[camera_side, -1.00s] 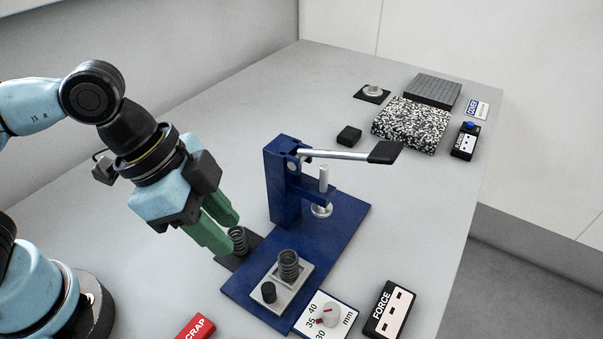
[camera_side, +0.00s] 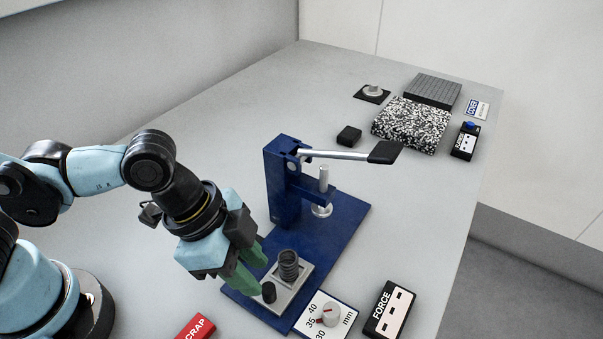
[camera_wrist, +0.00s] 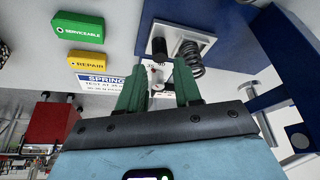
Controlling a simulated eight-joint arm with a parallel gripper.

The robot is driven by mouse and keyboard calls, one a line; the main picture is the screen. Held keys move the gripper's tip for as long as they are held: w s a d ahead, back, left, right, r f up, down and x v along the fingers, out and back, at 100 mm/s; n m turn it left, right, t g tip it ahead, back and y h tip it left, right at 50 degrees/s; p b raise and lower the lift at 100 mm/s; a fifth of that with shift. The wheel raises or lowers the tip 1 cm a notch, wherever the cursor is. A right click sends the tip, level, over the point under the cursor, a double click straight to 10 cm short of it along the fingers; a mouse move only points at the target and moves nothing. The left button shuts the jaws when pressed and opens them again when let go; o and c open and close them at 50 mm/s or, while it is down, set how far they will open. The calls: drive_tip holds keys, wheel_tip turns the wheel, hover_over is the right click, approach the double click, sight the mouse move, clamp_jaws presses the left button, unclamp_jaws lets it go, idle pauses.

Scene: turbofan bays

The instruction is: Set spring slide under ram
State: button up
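The light grey slide (camera_side: 287,297) lies on the blue press base in front of the ram, carrying a dark coil spring (camera_side: 289,266) standing upright and a short black knob (camera_side: 269,292). The silver ram (camera_side: 321,209) is up, beneath the press arm and behind the slide. My gripper (camera_side: 258,278) points down beside the knob with its green fingers apart. In the wrist view, my gripper (camera_wrist: 159,88) is open and empty; the knob (camera_wrist: 159,47) shows just beyond the fingertips, roughly between them, with the spring (camera_wrist: 190,57) to its right. Contact with the knob cannot be told.
The blue press (camera_side: 284,185) has a lever (camera_side: 345,155) reaching right. A dial card (camera_side: 326,318) and a FORCE box (camera_side: 390,309) stand in front at right, a red SCRAP block (camera_side: 196,327) at left. A speckled block (camera_side: 411,125) lies far back.

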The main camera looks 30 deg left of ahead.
sight(268, 287)
drive_tip(key=shift+x, duration=2.2)
drive_tip(key=shift+c, duration=0.3)
clamp_jaws()
drive_tip(key=shift+w, duration=0.1)
